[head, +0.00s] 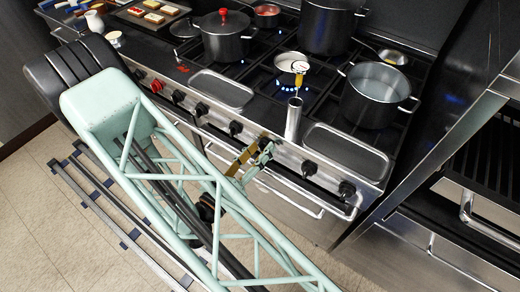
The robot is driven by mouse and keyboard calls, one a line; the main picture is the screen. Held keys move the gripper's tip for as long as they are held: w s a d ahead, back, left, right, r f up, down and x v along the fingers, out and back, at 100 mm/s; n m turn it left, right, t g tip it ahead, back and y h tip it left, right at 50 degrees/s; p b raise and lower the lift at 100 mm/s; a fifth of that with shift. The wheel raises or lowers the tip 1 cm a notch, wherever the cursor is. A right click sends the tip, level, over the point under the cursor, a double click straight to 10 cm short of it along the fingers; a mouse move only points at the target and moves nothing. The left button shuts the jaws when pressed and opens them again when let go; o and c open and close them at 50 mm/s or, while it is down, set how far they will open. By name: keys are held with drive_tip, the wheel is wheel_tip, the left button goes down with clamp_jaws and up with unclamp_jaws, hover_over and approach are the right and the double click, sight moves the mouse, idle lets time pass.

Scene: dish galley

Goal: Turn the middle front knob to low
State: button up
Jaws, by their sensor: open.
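My gripper (257,148) is open in front of the panel, between the left knob and the right pair. Its brass-coloured fingers and the arm cover the panel there, so any knob behind them is mostly hidden. I cannot tell whether the fingers are around a knob or touching it. The knob markings are too small to read.
Blue flames (285,89) burn below a small pan (292,63). A metal cylinder (293,119) stands at the stove's front edge between two shallow trays (221,90) (345,151). Pots (375,94) (225,36) (327,24) stand behind. A handrail (285,197) runs below the knobs.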

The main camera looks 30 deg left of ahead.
drive_tip(key=shift+s, duration=0.1)
drive_tip(key=s, duration=1.1)
drive_tip(key=shift+s+a, duration=0.2)
drive_tip(key=shift+s, duration=0.15)
idle(0.5)
idle(0.4)
